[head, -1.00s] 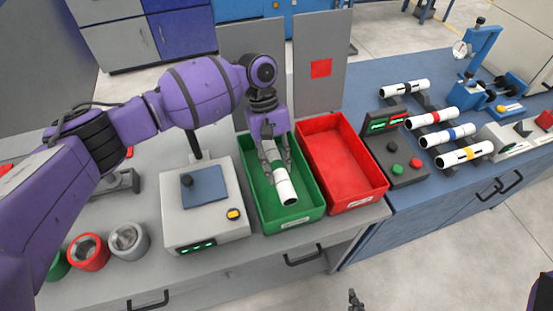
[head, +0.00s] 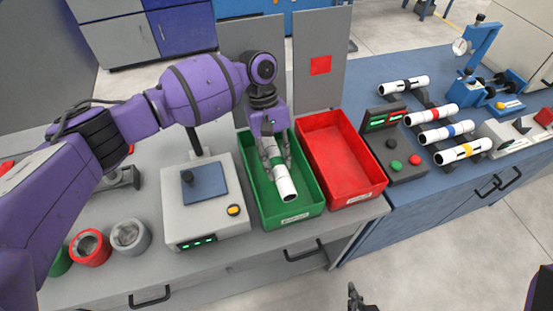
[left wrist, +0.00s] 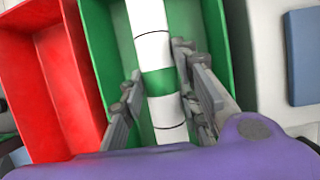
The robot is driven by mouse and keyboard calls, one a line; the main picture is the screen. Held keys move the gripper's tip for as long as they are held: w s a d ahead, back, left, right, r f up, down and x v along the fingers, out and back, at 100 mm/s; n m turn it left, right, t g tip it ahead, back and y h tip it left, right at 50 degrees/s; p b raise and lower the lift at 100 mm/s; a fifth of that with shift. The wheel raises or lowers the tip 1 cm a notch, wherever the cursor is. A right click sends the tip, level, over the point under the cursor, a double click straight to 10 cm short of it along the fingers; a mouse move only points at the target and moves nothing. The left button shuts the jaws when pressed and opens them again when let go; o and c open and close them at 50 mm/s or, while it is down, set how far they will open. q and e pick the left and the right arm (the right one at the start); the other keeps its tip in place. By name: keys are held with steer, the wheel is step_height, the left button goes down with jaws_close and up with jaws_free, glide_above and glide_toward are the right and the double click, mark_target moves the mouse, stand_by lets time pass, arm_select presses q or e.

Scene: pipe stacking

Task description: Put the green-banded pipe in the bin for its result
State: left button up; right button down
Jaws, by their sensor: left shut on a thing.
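The white green-banded pipe (head: 286,184) is between the fingers of my left gripper (head: 275,160), which is shut on it around the green band. In the left wrist view the band (left wrist: 159,82) shows between the two fingers (left wrist: 160,95). The pipe is within the outline of the green bin (head: 310,207), tilted with its near end toward the bin's front wall. I cannot tell whether it touches the bin floor. My right gripper (head: 356,297) shows only in part at the bottom edge of the head view, too small to read.
A red bin (head: 345,165) stands right beside the green one. A grey test device (head: 205,215) is to the left. A control box (head: 398,153) and several banded pipes on a rack (head: 440,133) are on the blue bench. Upright grey panels (head: 320,95) stand behind the bins.

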stand_by(0.4)
arm_select(q)
steer(key=o, duration=1.3)
steer(key=v, duration=1.2)
